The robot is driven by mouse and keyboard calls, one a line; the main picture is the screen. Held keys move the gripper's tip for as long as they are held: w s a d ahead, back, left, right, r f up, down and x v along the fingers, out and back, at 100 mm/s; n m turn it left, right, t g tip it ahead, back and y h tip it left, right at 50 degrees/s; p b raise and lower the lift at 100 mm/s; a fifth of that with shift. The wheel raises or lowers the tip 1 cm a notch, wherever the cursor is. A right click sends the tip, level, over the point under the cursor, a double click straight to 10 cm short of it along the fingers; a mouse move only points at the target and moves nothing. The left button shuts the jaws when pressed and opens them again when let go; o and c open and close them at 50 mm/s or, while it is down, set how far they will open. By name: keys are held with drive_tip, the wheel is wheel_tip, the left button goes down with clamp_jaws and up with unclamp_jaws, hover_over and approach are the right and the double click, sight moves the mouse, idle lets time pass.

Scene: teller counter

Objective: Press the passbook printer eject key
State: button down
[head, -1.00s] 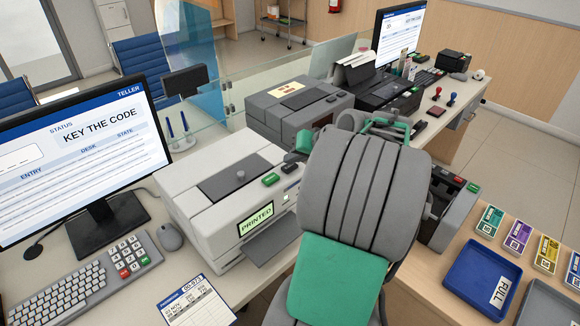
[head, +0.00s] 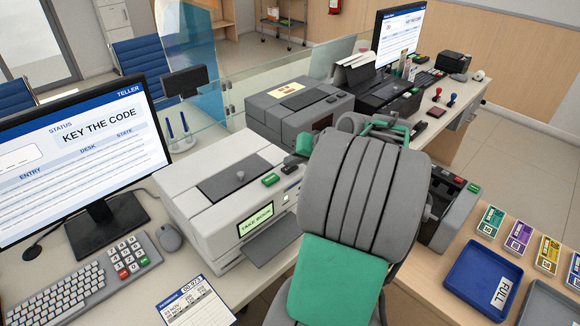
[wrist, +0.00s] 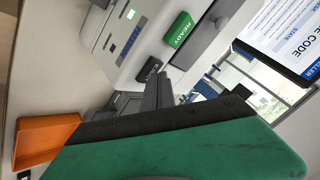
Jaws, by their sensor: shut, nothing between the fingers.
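The passbook printer (head: 210,195) is a pale box on the counter with a dark top panel. Its small green display (head: 255,221) reads "TAKE BOOK", above a dark output tray (head: 272,241). In the wrist view, the dark eject key (wrist: 149,71) sits beside a green ready key (wrist: 179,29); the ready key also shows in the head view (head: 271,180). My gripper (wrist: 163,85) is shut and empty, its tips close beside the eject key. I cannot tell whether they touch. My arm hides the tips in the head view.
A monitor (head: 80,150), keypad (head: 130,257) and mouse (head: 169,237) stand left of the printer. A grey machine (head: 297,108) stands behind it. A white slip (head: 197,304) lies in front. A blue tray (head: 480,280) is at right.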

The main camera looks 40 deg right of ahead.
sight(292, 169)
idle(0.4)
drive_tip(key=shift+r+p, duration=0.8)
drive_tip(key=shift+r, duration=0.1)
wheel_tip(292, 169, up, 5)
drive_tip(key=p, duration=0.4)
idle(0.4)
